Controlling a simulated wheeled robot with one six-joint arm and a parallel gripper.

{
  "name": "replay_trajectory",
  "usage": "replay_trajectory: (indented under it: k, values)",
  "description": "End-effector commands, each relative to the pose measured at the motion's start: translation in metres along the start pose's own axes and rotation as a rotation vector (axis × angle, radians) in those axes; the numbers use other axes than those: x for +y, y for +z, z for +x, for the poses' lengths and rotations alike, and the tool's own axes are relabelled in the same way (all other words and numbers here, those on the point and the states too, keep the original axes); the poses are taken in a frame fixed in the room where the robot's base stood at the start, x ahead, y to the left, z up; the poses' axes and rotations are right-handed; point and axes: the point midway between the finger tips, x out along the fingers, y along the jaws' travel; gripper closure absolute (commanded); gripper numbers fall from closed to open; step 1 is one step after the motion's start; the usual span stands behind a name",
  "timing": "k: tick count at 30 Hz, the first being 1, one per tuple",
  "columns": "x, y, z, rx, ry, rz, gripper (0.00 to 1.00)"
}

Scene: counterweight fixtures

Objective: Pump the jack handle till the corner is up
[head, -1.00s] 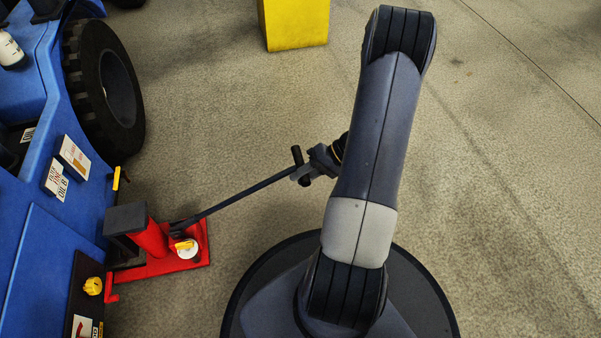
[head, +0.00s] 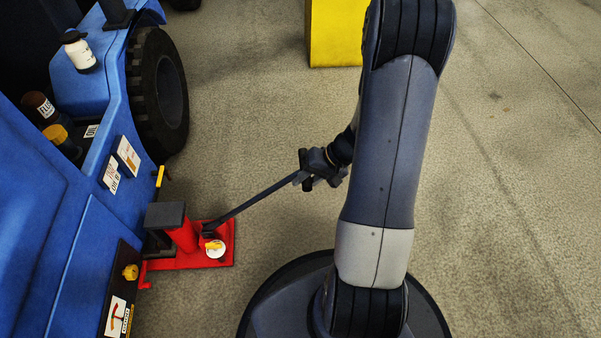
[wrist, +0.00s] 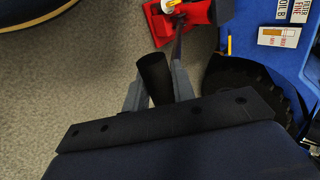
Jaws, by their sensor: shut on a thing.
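The red jack (head: 190,258) stands on the floor beside the blue vehicle (head: 60,215), its dark head block (head: 165,215) by the vehicle's side. A white round part with a yellow piece (head: 215,250) sits on its base. The dark jack handle (head: 258,200) slants up and right from the jack to my gripper (head: 318,170). In the wrist view the fingers of my gripper (wrist: 157,85) are shut on the handle's black grip (wrist: 154,72). The black tyre (head: 158,95) is behind the jack; I cannot tell whether it touches the floor.
A yellow block (head: 335,35) stands on the floor at the back. A yellow marker (head: 160,176) sticks out from the vehicle's side above the jack. A white bottle (head: 80,52) stands on the vehicle. The concrete floor around the handle and to the right is clear.

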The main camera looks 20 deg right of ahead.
Motion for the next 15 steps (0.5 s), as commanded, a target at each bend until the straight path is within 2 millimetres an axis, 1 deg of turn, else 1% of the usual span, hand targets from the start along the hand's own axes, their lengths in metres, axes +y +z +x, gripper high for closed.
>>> replay_trajectory:
  k: [1, 6, 12, 15]
  values:
    - [-0.017, 0.002, -0.004, -0.008, 0.018, -0.007, 1.00]
    - [-0.051, 0.003, -0.007, -0.008, 0.092, -0.008, 1.00]
    - [-0.085, 0.003, -0.009, -0.009, 0.166, -0.005, 1.00]
    - [-0.096, 0.003, -0.009, -0.010, 0.194, -0.004, 1.00]
